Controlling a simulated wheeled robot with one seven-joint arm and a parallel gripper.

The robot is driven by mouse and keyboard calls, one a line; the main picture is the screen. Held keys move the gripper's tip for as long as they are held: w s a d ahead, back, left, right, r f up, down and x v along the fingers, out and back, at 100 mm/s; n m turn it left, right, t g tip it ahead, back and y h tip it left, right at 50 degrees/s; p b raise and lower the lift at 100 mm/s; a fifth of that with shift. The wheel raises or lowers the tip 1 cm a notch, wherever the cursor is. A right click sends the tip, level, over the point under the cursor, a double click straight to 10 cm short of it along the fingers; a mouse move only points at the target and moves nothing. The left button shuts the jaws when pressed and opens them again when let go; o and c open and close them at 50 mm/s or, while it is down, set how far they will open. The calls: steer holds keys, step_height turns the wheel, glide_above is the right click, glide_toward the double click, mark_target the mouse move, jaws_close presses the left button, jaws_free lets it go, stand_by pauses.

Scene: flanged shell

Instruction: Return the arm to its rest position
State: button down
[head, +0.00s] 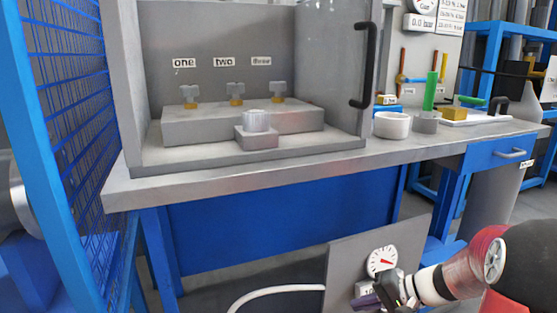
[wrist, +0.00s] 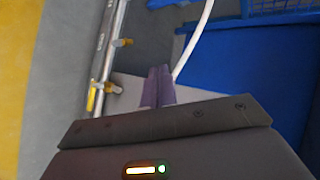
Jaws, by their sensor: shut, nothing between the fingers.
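My gripper (head: 366,302) is at the lower right of the head view, low in front of the blue workbench and over a grey panel (head: 345,262) with a round gauge (head: 383,261). In the wrist view its two purple fingers (wrist: 158,88) are together with nothing between them. The arm comes in from the right edge of the head view, and its upper part is out of the picture.
The bench (head: 130,190) carries an open grey cabinet with a black handle (head: 367,65), three labelled valves and a small block. A white hose (head: 275,291) runs near my gripper. A blue mesh fence (head: 75,100) stands left.

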steer(key=s+a+r+n+h+p, duration=0.2)
steer(key=s+r+h, duration=0.3)
steer(key=s+r, duration=0.4)
steer(key=s+a+r+n+t+h+p, duration=0.1)
steer(key=s+a+r+n+h+p, duration=0.1)
steer(key=s+r, duration=0.7)
steer(key=shift+s+a+n+h+p, duration=0.2)
steer(key=shift+s+n+h+p, duration=0.65)
steer(key=shift+s+h, duration=0.45)
steer(key=shift+w, duration=0.1)
